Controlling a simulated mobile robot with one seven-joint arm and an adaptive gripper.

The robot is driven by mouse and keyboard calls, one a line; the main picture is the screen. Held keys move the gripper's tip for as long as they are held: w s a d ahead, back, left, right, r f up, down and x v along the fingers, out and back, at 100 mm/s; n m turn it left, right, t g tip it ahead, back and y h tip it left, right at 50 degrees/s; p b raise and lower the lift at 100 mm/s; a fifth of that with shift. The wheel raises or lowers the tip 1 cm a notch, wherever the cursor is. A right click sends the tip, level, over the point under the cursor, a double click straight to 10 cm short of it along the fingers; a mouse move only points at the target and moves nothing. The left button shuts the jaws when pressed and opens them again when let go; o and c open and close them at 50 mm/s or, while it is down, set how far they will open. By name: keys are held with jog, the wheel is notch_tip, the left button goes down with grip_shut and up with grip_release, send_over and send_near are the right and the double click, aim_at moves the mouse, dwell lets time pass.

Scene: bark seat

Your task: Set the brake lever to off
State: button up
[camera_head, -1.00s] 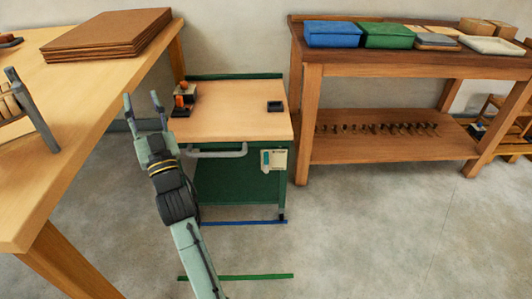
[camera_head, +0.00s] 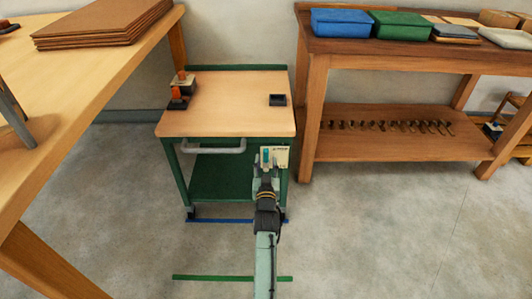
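A white brake panel (camera_head: 283,157) is fixed at the front right of a green cart with a wooden top (camera_head: 225,115). A teal brake lever (camera_head: 266,154) shows on the left part of the panel; its lower part is hidden behind my gripper. My gripper (camera_head: 266,170) is in front of the panel, just below the visible lever. Its fingers appear apart, one to each side of the lever's line. I cannot tell whether they touch the lever. The label on the panel is too small to read.
A grey handle (camera_head: 215,148) runs along the cart's front, left of the panel. Orange-and-black items (camera_head: 180,90) and a small dark tray (camera_head: 277,100) are on the cart. A workbench (camera_head: 90,65) stands left, a shelf table (camera_head: 400,55) right. Floor in front is mostly clear.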

aim_at(266, 155)
jog(key=w+b, duration=0.1)
jog(key=w, duration=0.4)
jog(key=shift+w, duration=0.4)
jog(key=shift+c, duration=0.3)
grip_shut()
